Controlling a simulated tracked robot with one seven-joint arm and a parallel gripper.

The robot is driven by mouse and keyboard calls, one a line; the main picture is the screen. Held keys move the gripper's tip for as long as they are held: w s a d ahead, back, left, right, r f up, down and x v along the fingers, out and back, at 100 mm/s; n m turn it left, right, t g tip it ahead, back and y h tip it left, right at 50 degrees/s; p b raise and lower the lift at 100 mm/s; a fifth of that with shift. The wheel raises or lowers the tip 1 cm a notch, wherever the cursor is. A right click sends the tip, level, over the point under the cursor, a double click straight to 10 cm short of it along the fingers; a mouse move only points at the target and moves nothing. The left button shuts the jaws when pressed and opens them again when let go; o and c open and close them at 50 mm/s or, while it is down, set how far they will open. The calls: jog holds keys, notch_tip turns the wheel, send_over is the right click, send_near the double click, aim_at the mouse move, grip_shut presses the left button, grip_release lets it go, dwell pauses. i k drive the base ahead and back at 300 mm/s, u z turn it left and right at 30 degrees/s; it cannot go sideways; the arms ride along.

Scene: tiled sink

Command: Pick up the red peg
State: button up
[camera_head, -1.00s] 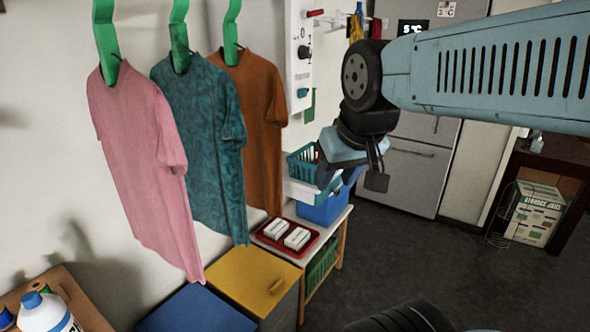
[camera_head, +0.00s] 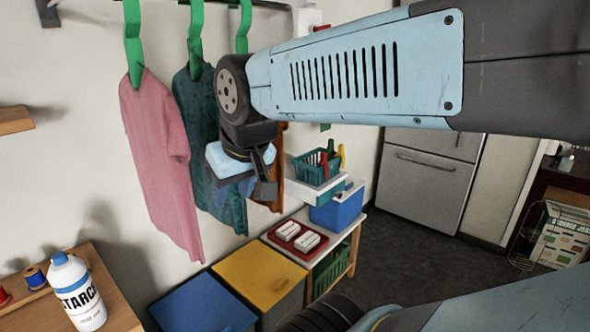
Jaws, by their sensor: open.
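A small red piece (camera_head: 321,28), which looks like the red peg, shows on the wall at the top, just above my arm. Most of what is around it is hidden behind the arm. My gripper (camera_head: 246,189) hangs at the end of the blue arm, pointing down in front of the teal shirt and the orange shirt. It is open, and I see nothing between its fingers. The gripper is below and to the left of the red piece, well apart from it in the picture.
A pink shirt (camera_head: 160,150), a teal shirt (camera_head: 203,110) and a mostly hidden orange shirt hang on green hangers. Below stand blue and yellow bins (camera_head: 262,272), a red tray (camera_head: 272,236), a teal basket (camera_head: 303,168) with bottles and a starch bottle (camera_head: 78,300). Dark floor is open at right.

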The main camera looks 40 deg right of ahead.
aim_at(323, 161)
jog(key=z, duration=0.1)
jog(key=k, duration=1.75)
jog(key=z, duration=0.25)
jog(key=i, duration=1.5)
